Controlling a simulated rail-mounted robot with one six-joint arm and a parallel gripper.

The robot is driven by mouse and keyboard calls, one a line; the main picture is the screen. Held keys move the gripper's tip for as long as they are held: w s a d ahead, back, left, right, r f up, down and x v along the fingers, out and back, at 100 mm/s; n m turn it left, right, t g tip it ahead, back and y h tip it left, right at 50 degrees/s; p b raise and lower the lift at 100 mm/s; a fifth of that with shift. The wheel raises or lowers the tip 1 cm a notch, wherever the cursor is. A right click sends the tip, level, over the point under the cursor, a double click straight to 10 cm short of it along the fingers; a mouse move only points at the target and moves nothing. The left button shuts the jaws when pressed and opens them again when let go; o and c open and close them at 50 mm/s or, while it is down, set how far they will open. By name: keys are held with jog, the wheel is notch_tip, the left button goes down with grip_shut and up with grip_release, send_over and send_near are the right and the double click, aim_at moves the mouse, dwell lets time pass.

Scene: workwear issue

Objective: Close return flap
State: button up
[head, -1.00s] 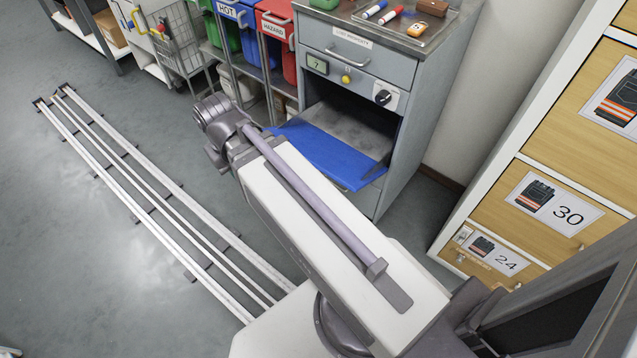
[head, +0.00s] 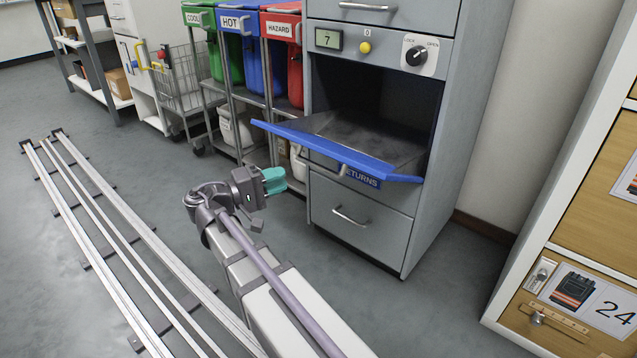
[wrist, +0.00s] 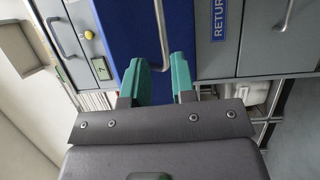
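The return flap (head: 335,152) is a blue-edged panel on the grey cabinet. It is open, sticking outward below a dark opening (head: 385,100). It also shows as a blue panel in the wrist view (wrist: 130,30). A grey bar handle (head: 322,166) shows just under its front edge, beside a blue RETURNS label (head: 361,177). My gripper (head: 283,178), with teal fingers, is left of and slightly below the handle. In the wrist view the fingers (wrist: 162,62) are apart, with the handle's end appearing between their tips. I cannot tell whether they touch it.
Above the opening are a display reading 7 (head: 328,39), a yellow button (head: 364,48) and a lock knob (head: 416,56). A lower drawer (head: 362,205) is shut. Coloured bins (head: 281,50) stand left. A wooden locker (head: 570,215) stands right.

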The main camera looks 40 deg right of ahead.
aim_at(316, 167)
jog(key=d, duration=0.3)
jog(key=s+d, duration=0.1)
jog(key=d, duration=0.3)
jog(key=s+d, duration=0.1)
jog(key=d, duration=0.2)
jog(key=shift+d+r+p, duration=0.3)
jog(key=shift+d+r, duration=0.05)
jog(key=shift+c, duration=0.5)
grip_shut()
